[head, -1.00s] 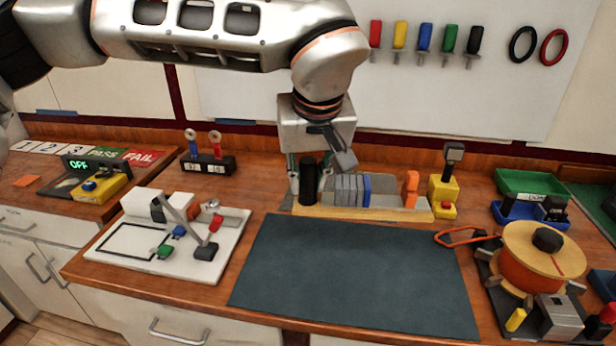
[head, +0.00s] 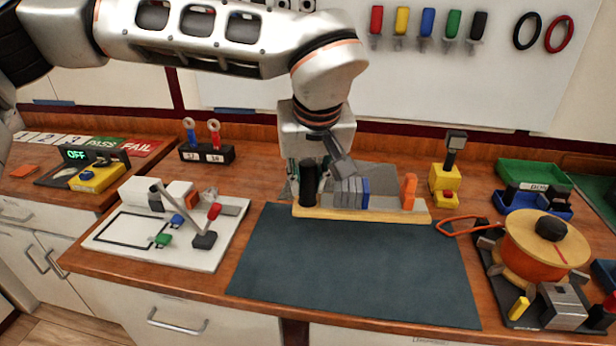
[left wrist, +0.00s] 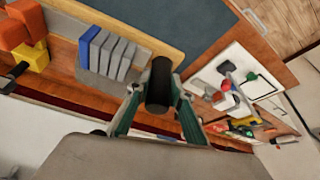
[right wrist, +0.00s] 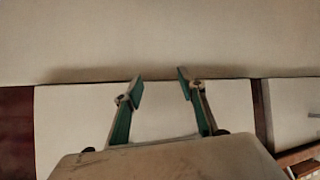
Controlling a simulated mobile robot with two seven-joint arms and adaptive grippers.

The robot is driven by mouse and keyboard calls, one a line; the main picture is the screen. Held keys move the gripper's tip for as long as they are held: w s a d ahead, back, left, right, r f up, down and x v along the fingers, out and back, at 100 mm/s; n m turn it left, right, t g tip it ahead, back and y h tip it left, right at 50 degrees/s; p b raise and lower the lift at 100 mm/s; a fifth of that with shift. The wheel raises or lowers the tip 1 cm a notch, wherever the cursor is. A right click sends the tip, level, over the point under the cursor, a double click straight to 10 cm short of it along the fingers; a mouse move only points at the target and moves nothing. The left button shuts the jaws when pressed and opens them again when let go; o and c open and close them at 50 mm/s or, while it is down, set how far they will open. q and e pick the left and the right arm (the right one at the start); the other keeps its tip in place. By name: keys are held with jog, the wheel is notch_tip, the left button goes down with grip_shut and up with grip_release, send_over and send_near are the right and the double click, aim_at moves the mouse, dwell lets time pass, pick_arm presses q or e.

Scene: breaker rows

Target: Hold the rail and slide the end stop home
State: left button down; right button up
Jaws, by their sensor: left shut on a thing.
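The rail (head: 385,215) is a light wooden strip at the far edge of the dark mat, overlapping that edge in the head view. On it stand grey modules (head: 346,192) and a blue one (head: 364,192). An orange end stop (head: 409,191) stands near its right end, with a gap to the blue module. A black upright cylinder (head: 308,184) stands at its left end. My left gripper (left wrist: 158,108) is shut on the black cylinder, which shows between its fingers in the left wrist view (left wrist: 160,85). My right gripper (right wrist: 160,84) is open and empty, facing a pale surface.
The dark mat (head: 350,270) is clear in front. A white board with levers (head: 205,262) lies left. A yellow stand (head: 443,180), an orange cable spool (head: 535,262) and green (head: 540,172) and blue trays are right. A grey plate (head: 385,172) lies behind the rail.

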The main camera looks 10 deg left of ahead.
pick_arm(q)
jog(key=shift+f+b, duration=0.95)
jog(key=shift+f, duration=1.4)
jog(key=shift+f+b, duration=1.8)
jog(key=shift+f, duration=3.6)
pick_arm(e)
jog(key=shift+d+f, duration=0.25)
jog(key=shift+f, duration=1)
jog(key=shift+d+f, duration=0.2)
jog(key=shift+f, duration=1)
jog(key=shift+w+r, duration=0.1)
jog(key=shift+r, duration=0.05)
pick_arm(q)
jog(key=shift+s+f, duration=0.1)
jog(key=shift+f, duration=0.2)
pick_arm(e)
jog(key=shift+r, duration=0.2)
jog(key=shift+f, duration=0.1)
jog(key=shift+c, duration=1.2)
